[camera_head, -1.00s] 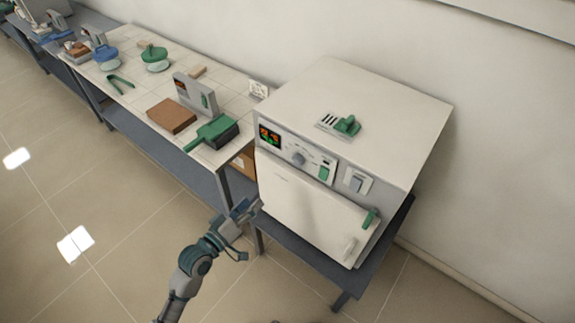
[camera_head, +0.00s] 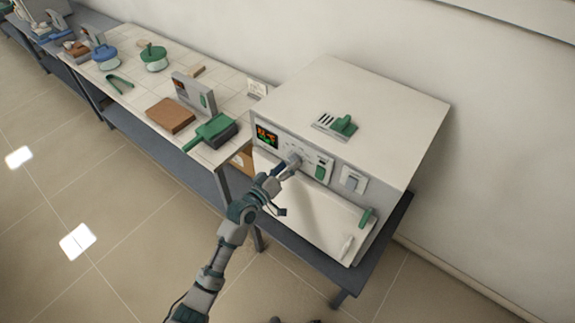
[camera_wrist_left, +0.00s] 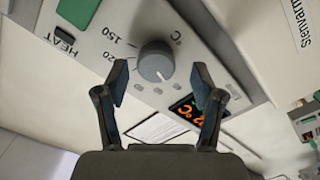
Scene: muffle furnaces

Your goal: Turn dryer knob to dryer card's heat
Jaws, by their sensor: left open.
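The dryer knob (camera_wrist_left: 155,62) is a round grey dial on the front panel of the white dryer (camera_head: 350,95). In the left wrist view its pale pointer mark faces down in the picture, towards my gripper; "150" and a partly hidden "20" are printed beside it. My left gripper (camera_wrist_left: 161,82) is open, its two fingers on either side of the knob or just short of it; contact cannot be told. In the head view the left gripper (camera_head: 287,165) is at the panel and partly covers the knob. Which card is the dryer's cannot be told. My right gripper is not in view.
The panel has a lit display (camera_head: 267,138), a green switch (camera_head: 321,172) and a "HEAT" label (camera_wrist_left: 61,42). A green-handled item (camera_head: 342,126) lies on the dryer's top. A tiled bench (camera_head: 140,82) with several tools stands left. Floor in front is clear.

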